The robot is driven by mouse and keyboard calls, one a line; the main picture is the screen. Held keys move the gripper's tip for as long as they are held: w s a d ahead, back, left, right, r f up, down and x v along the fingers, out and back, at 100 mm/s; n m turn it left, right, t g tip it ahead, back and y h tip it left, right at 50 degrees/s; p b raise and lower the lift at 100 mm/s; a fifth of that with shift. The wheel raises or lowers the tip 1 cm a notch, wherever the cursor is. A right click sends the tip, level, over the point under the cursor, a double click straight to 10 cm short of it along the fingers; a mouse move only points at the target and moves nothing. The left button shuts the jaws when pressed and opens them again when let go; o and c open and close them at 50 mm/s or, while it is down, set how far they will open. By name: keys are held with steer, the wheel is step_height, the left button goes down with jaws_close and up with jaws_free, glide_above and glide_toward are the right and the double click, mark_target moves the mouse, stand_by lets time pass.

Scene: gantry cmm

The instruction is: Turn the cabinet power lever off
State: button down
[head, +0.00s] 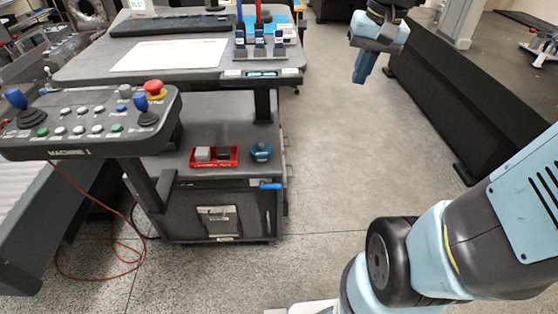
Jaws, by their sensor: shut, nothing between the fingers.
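The grey cabinet (178,216) stands under the desk at centre left, with a clipboard-like panel (219,221) on its front. A small blue lever (270,186) sits at the upper right of the cabinet front and lies about level. My gripper (361,77) hangs at the top, right of the desk, with its blue fingers together and pointing down. It is shut and empty, in free air well away from the lever. The lever's pivot and any markings are too small to read.
A red tray (214,157) with small blocks and a blue round item (261,152) rest on the cabinet shelf. The control panel (90,120) with joysticks juts out at left. The desk (80,70) overhangs the cabinet. Clear floor (335,160) lies right of it, before a dark platform (440,90).

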steer(key=w+a+f+m+g+y, duration=0.2)
steer(key=w+f+m+g+y, duration=0.45)
steer(key=w+f, duration=1.5)
steer(key=m+t+y, duration=1)
steer(key=m+y, duration=0.5)
steer(key=y, duration=0.2)
glide_toward(270, 185)
steer(key=a, duration=0.2)
steer(key=shift+w+a+r, duration=0.15)
steer(key=shift+w+r, duration=0.15)
steer(key=shift+w, duration=0.2)
